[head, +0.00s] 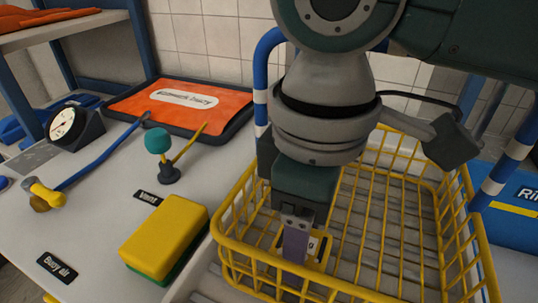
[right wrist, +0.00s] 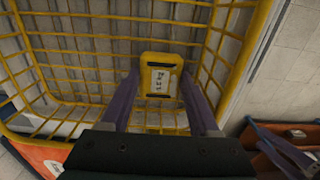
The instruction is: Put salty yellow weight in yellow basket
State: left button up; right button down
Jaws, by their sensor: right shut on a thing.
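My right gripper (head: 302,247) reaches down inside the yellow wire basket (head: 222,226) in the head view. Its purple fingers are shut on the yellow weight (head: 319,243), which is mostly hidden behind a finger there. In the right wrist view, the yellow weight (right wrist: 160,57) sits between the two fingertips of the right gripper (right wrist: 160,85), with a white label whose writing is too small to read. Basket bars (right wrist: 255,45) surround it in that view. I cannot tell whether the weight touches the basket floor.
A yellow and green sponge (head: 163,237) lies left of the basket. Blue posts (head: 505,160) stand behind the basket.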

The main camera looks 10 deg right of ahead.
jog(key=shift+f, duration=0.1)
jog(key=shift+c, duration=0.6)
grip_release()
notch_tip(320, 180, up, 12)
jog(key=p, duration=0.2)
